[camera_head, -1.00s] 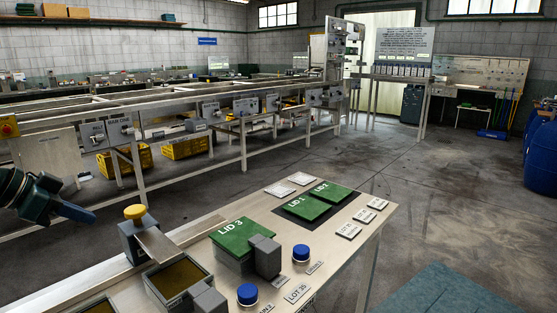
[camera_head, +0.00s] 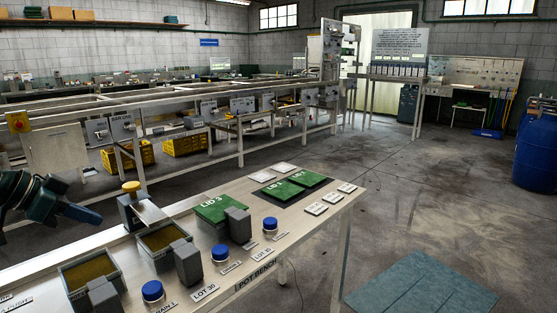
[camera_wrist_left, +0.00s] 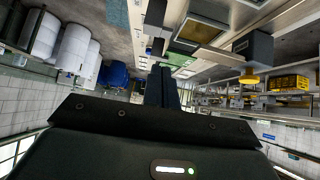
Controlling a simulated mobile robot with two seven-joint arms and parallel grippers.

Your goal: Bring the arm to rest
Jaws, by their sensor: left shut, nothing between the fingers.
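My left gripper (camera_head: 84,214) comes in from the left edge of the head view, in the air beside the bench's far-left side. Its fingers are together with nothing between them. They also show shut in the left wrist view (camera_wrist_left: 162,86), pointing up the picture. The pot bench (camera_head: 322,222) stands to the right of the gripper, which looks apart from everything on it. My right gripper is not in view.
Near the gripper, a yellow-knobbed device (camera_head: 131,188) stands on the bench beside open trays (camera_head: 88,283). Lid 3 (camera_head: 208,213), grey blocks (camera_head: 187,262) and blue-capped items (camera_head: 220,252) sit farther along. A long roller line (camera_head: 200,113) runs behind. Open floor lies right.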

